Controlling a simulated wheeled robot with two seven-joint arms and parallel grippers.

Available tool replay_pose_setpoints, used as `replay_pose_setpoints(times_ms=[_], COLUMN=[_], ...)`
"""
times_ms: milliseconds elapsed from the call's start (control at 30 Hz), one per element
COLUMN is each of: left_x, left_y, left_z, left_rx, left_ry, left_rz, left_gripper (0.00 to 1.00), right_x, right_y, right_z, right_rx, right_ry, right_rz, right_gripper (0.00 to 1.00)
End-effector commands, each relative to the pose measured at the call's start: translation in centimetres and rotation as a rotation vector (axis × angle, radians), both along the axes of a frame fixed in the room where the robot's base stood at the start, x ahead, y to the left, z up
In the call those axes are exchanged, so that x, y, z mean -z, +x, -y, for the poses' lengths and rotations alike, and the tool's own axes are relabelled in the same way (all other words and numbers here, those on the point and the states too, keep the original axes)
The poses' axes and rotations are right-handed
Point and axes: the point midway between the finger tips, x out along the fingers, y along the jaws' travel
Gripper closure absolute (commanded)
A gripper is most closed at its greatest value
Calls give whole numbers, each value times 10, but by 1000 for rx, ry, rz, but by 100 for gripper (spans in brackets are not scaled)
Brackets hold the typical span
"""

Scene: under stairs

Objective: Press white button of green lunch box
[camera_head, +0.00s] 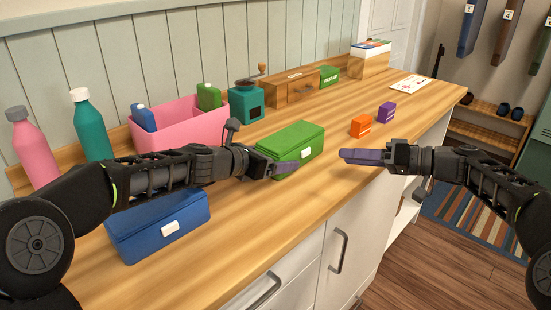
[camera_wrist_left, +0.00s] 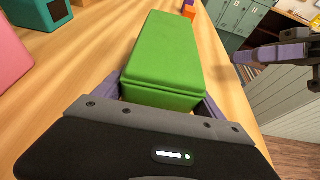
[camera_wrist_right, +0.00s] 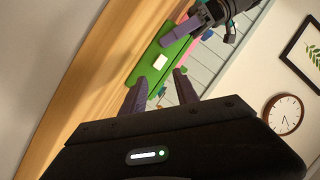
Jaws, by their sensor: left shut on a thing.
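The green lunch box (camera_head: 296,136) lies on the wooden counter, lid closed; its white button (camera_head: 305,154) is on the front side. My left gripper (camera_head: 282,166) is shut on the box from its near left end, with a finger on each side in the left wrist view (camera_wrist_left: 160,98). My right gripper (camera_head: 346,155) is in front of the box, to the right of the button and apart from it. In the right wrist view its fingers (camera_wrist_right: 158,82) are spread with nothing between them, and the button (camera_wrist_right: 159,61) shows beyond them.
A blue lunch box (camera_head: 155,228) lies at the near left. An orange block (camera_head: 361,126) and a purple block (camera_head: 386,112) stand to the right. A pink bin (camera_head: 185,125), bottles and a teal grinder (camera_head: 246,103) line the back. The counter's front edge runs beneath my right gripper.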

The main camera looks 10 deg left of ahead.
Motion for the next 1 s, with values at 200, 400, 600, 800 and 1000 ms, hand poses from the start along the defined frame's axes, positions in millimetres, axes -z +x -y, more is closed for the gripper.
replay_pose_setpoints(times_ms=[200, 400, 600, 800, 1000], left_x=[0, 0, 0, 0, 0], left_y=[0, 0, 0, 0, 0], left_z=[0, 0, 0, 0, 0], left_rx=[0, 0, 0, 0, 0], left_ry=[0, 0, 1, 1, 1], left_rz=[0, 0, -1, -1, -1], left_gripper=[72, 72, 72, 72, 72], right_x=[0, 0, 0, 0, 0], right_y=[0, 0, 0, 0, 0], right_z=[0, 0, 0, 0, 0], right_rx=[0, 0, 0, 0, 0], right_ry=[0, 0, 0, 0, 0], right_rz=[0, 0, 0, 0, 0], right_gripper=[68, 84, 100, 100, 100])
